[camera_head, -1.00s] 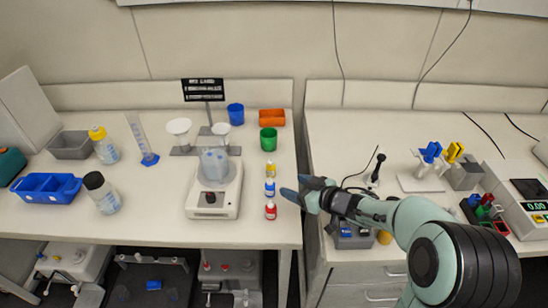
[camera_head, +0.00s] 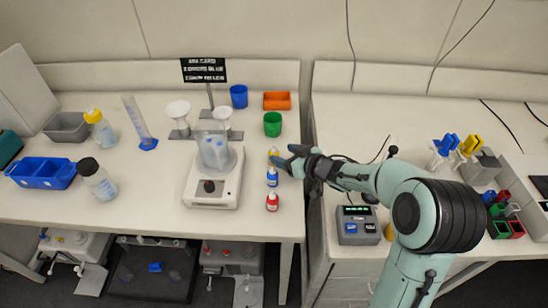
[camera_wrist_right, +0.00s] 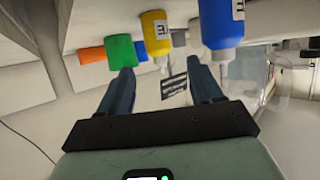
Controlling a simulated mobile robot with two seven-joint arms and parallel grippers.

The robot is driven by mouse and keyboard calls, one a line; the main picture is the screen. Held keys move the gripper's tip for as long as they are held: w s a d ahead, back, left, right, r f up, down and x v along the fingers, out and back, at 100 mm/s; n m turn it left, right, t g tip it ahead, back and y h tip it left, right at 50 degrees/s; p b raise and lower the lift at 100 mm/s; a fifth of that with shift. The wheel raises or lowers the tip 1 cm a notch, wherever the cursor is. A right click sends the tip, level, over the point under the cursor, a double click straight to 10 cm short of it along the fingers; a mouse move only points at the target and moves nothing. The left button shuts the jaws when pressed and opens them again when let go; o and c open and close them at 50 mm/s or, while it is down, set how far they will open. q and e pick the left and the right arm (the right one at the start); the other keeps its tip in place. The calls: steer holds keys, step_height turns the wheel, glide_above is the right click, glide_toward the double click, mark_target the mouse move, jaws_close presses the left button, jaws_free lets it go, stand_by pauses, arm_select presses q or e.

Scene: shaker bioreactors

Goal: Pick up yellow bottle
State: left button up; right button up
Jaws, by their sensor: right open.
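The small yellow bottle (camera_head: 273,153) stands on the left bench, behind the small blue bottle (camera_head: 272,177) and the red bottle (camera_head: 272,202). My right gripper (camera_head: 281,161) is at its right side, open, and partly covers it in the head view. In the right wrist view, the yellow bottle (camera_wrist_right: 158,32) shows beyond the gap between the two open fingers (camera_wrist_right: 158,72). There the blue bottle (camera_wrist_right: 221,24) is close to the right finger. The fingers hold nothing. My left gripper is out of view.
A green cup (camera_head: 272,124) and an orange rack (camera_head: 277,101) stand behind the yellow bottle. A stirrer (camera_head: 211,194) with a beaker is to its left. A gap separates the two benches. A bottle with a yellow cap (camera_head: 101,129) stands far left.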

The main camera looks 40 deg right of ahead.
mark_target(276, 151)
steer(key=x, duration=0.6)
steer(key=shift+b, duration=0.3)
steer(key=shift+r, duration=0.1)
steer(key=c, duration=1)
